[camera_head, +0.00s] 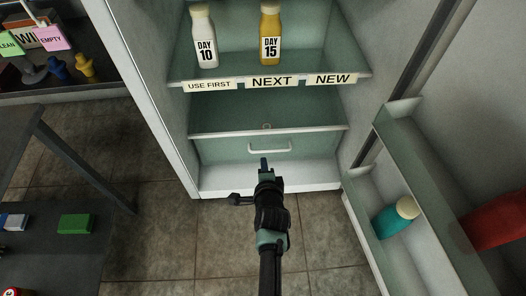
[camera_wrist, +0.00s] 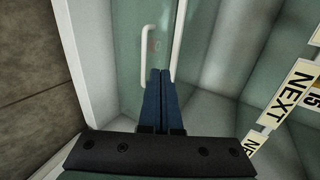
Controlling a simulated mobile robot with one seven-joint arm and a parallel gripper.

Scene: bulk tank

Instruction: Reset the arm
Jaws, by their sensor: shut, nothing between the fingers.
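My gripper (camera_head: 264,163) is in front of the open fridge's lower drawer (camera_head: 220,150) in the head view. Its blue fingers (camera_wrist: 162,98) are together and hold nothing in the wrist view. The white drawer handle (camera_head: 269,149) lies just beyond the fingertips. The handle also shows in the wrist view (camera_wrist: 147,58), behind the fingers. I cannot tell whether the fingertips touch it. My arm reaches up from the bottom of the head view.
A bottle labelled DAY 10 (camera_head: 205,42) and one labelled DAY 15 (camera_head: 270,38) stand on the shelf (camera_head: 240,66). The open door's bin (camera_head: 385,185) at right holds a teal bottle (camera_head: 392,221). A dark table (camera_head: 40,190) stands at left. Tiled floor lies between.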

